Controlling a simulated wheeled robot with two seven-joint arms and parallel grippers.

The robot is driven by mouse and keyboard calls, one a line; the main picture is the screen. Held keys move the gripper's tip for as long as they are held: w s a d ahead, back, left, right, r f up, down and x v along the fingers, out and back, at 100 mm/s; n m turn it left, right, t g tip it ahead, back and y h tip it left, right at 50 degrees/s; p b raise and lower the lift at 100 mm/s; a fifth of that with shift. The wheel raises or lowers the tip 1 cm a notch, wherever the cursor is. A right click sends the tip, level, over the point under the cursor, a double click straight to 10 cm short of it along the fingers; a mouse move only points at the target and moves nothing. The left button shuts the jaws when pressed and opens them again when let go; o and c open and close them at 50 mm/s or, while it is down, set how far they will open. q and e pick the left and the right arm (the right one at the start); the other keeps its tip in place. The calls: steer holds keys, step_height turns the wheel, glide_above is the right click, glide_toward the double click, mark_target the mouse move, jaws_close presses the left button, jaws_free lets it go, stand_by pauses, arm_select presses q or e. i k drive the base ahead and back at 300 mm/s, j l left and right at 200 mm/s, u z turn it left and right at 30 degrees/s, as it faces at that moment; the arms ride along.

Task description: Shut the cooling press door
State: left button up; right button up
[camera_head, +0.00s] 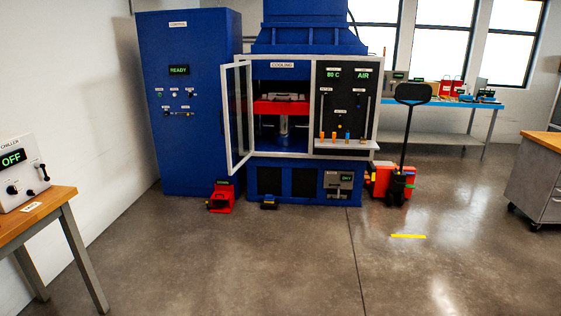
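The cooling press (304,178) stands against the back wall, blue with a pale frame and a "COOLING" label. Its door (239,116) is a pale-framed clear panel, hinged at the left of the opening. The door stands open, swung out toward me. Inside the opening a red platen (281,107) sits on a metal column. Neither of my grippers is in view.
A blue "CONTROL" cabinet (187,150) stands left of the press. A red device (221,196) and a small dark pedal (269,203) lie on the floor before it. A pallet truck (398,185) stands right. The floor in front is clear.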

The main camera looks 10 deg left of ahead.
mark_target(230, 171)
steer(key=i+j+u, duration=0.45)
steer(key=i+u, duration=0.25)
steer(key=i+j+u, duration=0.1)
steer(key=i+u, duration=0.25)
steer(key=i, duration=1.5)
steer(key=i+j, duration=0.1)
steer(key=i, duration=0.55)
steer(key=i+j+z, duration=0.1)
steer(key=i, duration=0.55)
steer(key=i+j+z, duration=0.1)
steer(key=i+z, duration=0.35)
steer(key=i+j+z, duration=0.25)
steer(key=z, duration=0.25)
steer(key=i+j+z, duration=0.7)
steer(key=j+z, duration=0.25)
steer(key=j, duration=0.25)
steer(key=k+j+u, duration=0.1)
steer(key=u, duration=0.7)
